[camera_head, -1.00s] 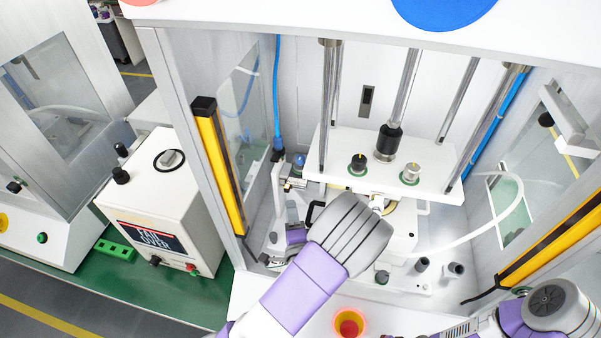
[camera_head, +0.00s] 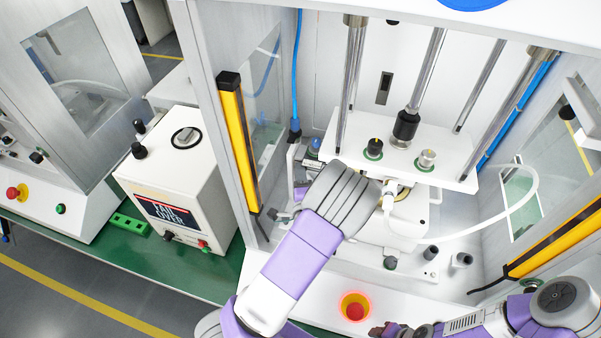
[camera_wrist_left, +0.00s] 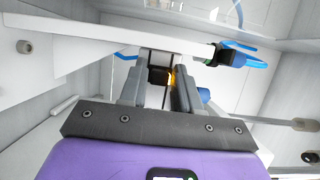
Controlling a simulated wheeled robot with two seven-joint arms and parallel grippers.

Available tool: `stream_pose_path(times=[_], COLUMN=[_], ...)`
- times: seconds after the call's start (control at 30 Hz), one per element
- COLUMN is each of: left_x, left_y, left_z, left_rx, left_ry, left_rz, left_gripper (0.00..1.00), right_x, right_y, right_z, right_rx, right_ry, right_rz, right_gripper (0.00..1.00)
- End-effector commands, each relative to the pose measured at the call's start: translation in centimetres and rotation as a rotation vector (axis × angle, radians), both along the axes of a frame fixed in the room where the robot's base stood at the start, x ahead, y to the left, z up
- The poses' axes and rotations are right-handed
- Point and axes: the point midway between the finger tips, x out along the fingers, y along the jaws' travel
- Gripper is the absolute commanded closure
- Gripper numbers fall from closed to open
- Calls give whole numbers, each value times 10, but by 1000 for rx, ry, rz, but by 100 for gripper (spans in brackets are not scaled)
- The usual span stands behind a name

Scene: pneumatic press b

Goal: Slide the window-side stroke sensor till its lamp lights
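In the left wrist view a small dark stroke sensor (camera_wrist_left: 160,76) sits between the fingertips of my left gripper (camera_wrist_left: 161,82). Its lamp glows orange at its right edge, beside the right finger. The fingers lie close along both sides of the sensor, with no clear gap, and look shut on it. In the head view my left wrist covers most of this gripper, which is at the left of the press near the window panel (camera_head: 262,110). My right gripper (camera_head: 388,330) is low at the bottom edge, its fingers too small and cut off to read.
The white press plate (camera_head: 450,167) with knobs and steel rods is right of my left wrist. A white hose (camera_head: 500,220) loops at the right. A red button in a yellow ring (camera_head: 354,308) is in front. Yellow light bars (camera_head: 240,140) flank the opening.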

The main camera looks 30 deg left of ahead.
Motion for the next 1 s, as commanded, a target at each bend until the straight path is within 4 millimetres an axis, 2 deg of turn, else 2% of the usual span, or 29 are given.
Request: stream_pose_path(times=[0.13, 0.33, 0.93, 0.97, 1.0], left_x=[0, 0, -1, -1, -1], left_y=[0, 0, 2, 2, 2], left_z=[0, 0, 0, 0, 0], left_rx=[0, -1, 0, 0, 0], left_ry=[0, -1, -1, -1, -1], left_rz=[0, 0, 0, 0, 0], left_gripper=[70, 100, 100, 75, 69], right_x=[0, 0, 0, 0, 0], right_y=[0, 0, 0, 0, 0], right_z=[0, 0, 1, 1, 1], right_rx=[0, 0, 0, 0, 0], right_ry=[0, 0, 0, 0, 0], right_rz=[0, 0, 0, 0, 0], right_gripper=[54, 54, 54, 54, 54])
